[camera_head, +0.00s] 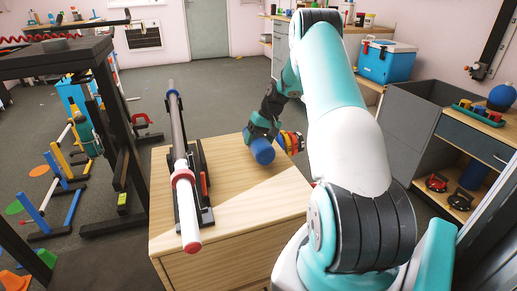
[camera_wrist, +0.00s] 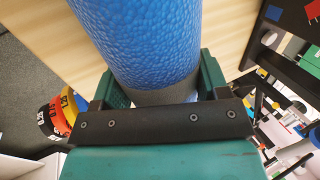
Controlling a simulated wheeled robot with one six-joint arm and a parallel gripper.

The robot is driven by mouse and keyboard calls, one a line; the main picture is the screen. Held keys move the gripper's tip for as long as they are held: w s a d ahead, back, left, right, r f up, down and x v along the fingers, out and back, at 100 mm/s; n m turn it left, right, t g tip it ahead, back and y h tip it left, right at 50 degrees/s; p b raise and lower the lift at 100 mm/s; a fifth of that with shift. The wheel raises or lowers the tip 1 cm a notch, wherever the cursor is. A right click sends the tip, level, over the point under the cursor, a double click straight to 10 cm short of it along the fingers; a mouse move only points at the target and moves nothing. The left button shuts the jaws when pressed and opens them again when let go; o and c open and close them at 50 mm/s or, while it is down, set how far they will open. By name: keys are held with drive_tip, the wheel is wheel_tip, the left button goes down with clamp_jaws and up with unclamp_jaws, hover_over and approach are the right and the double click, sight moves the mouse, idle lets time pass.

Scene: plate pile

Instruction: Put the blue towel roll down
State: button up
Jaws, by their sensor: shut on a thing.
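The blue towel roll (camera_head: 262,152) is a textured blue cylinder. In the head view it is at my gripper (camera_head: 256,137), over the far right part of the wooden table top (camera_head: 240,222). In the wrist view the blue roll (camera_wrist: 140,40) fills the upper middle, and its grey end sits between the green fingers of my gripper (camera_wrist: 152,92). My gripper is shut on the roll. I cannot tell whether the roll touches the table top.
A long rod (camera_head: 178,130) on a black stand lies along the left of the table top. Red and yellow round things (camera_head: 292,142) are right beside the roll. The front right of the table top is clear. A black frame (camera_head: 118,130) stands left of the table.

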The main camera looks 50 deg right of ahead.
drive_tip(key=shift+f, duration=1.3)
drive_tip(key=shift+f, duration=0.15)
drive_tip(key=o, duration=1)
